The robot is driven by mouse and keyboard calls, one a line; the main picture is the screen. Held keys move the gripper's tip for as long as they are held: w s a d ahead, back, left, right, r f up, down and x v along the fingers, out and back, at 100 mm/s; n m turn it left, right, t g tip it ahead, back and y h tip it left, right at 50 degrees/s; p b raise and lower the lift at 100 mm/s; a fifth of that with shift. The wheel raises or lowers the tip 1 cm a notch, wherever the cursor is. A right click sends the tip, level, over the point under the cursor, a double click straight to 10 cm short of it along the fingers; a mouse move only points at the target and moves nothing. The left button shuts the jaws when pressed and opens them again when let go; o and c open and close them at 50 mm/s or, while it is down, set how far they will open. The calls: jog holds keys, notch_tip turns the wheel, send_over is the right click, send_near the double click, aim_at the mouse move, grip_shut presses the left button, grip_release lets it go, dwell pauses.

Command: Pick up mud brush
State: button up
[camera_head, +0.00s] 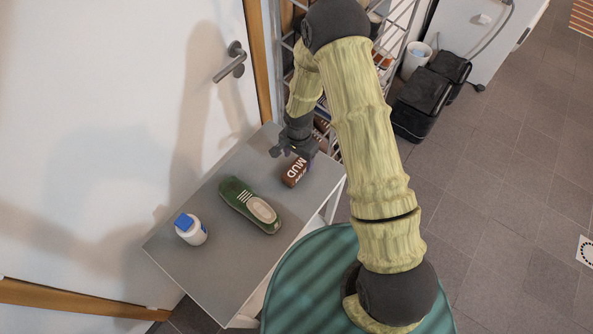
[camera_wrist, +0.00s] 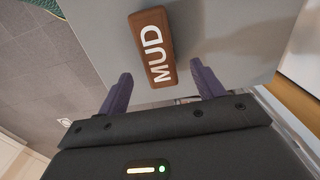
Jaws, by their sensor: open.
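The mud brush is a brown block with "MUD" in white letters. In the head view the brush (camera_head: 295,171) lies on the grey table top near its far end, just below my gripper (camera_head: 296,152). In the wrist view the brush (camera_wrist: 152,46) lies ahead of the two purple fingers of my gripper (camera_wrist: 162,88), roughly centred between their lines. The fingers are spread open with nothing between them. The brush's near end is close to the fingertip line; I cannot tell the height gap.
A green shoe (camera_head: 250,205) and a white bottle with a blue cap (camera_head: 191,229) stand on the same table (camera_head: 215,270). A white door with a handle (camera_head: 230,62) is on the left. A metal rack (camera_head: 398,30) stands behind. Black bags (camera_head: 425,98) are on the floor.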

aim_at(298, 165)
notch_tip(298, 165, down, 4)
jog(key=shift+d+f+p, duration=0.1)
jog(key=shift+f+p, duration=0.1)
jog(key=shift+p, duration=0.55)
jog(key=shift+f, duration=0.4)
jog(key=shift+f+b, duration=0.2)
jog(key=shift+b, duration=0.1)
jog(key=c, duration=1.2)
jog(key=shift+r, duration=0.1)
